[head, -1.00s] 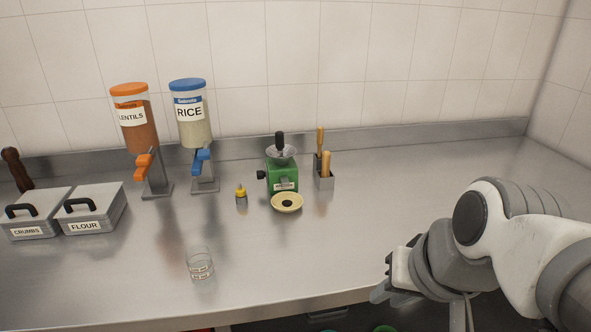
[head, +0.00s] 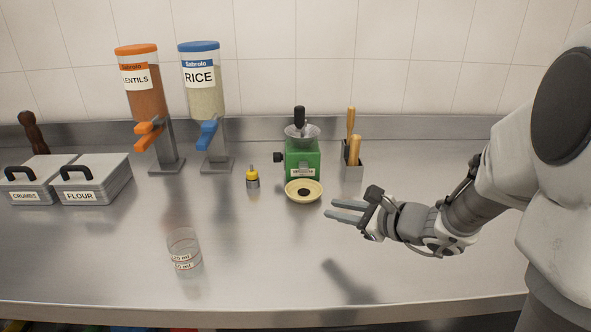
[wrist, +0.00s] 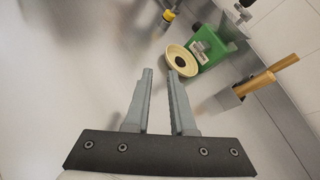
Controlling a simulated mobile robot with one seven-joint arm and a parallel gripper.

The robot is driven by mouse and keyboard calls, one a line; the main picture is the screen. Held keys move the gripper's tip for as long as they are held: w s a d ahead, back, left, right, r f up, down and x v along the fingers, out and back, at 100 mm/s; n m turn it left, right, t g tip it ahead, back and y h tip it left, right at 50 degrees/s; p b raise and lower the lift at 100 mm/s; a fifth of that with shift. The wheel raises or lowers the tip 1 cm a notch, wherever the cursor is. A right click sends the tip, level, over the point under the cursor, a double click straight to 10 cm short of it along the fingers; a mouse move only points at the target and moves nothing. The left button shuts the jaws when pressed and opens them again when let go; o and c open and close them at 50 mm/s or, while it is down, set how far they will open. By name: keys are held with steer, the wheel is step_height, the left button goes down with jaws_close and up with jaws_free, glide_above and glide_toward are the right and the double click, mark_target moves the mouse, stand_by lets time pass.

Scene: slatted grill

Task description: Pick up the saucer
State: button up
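The saucer (head: 291,193) is a small cream dish with a dark patch in its middle. It sits on the steel counter right in front of the green grinder (head: 301,162). My gripper (head: 337,210) is open and empty, just to the right of the saucer in the head view, its fingers pointing left towards it. In the wrist view the saucer (wrist: 174,66) lies just beyond the tips of my gripper (wrist: 161,72), with a gap between the fingers. The fingers do not hold the saucer.
A metal holder (head: 352,172) with wooden-handled tools stands right of the grinder. A small yellow-topped bottle (head: 252,177) stands left of the saucer. A clear measuring glass (head: 184,252) is near the front edge. Rice (head: 203,85) and lentil (head: 144,90) dispensers stand behind. The front middle counter is clear.

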steer(key=shift+w+d+f+m+t+h, duration=0.15)
steer(key=shift+w+d+f+m, duration=0.1)
steer(key=shift+w+f, duration=0.15)
steer(key=shift+w+d+f+m+t+h, duration=0.15)
steer(key=shift+w+d+f+m, duration=0.1)
steer(key=shift+w, duration=0.25)
steer(key=b, duration=0.2)
glide_toward(294, 198)
steer(key=x, duration=0.3)
steer(key=shift+w+a+f, duration=0.15)
steer(key=shift+w, duration=0.15)
steer(key=shift+r+x, duration=0.15)
steer(key=shift+x, duration=1.4)
steer(key=shift+r+x, duration=0.2)
steer(key=shift+x, duration=1.35)
steer(key=shift+a, duration=0.15)
jaws_close()
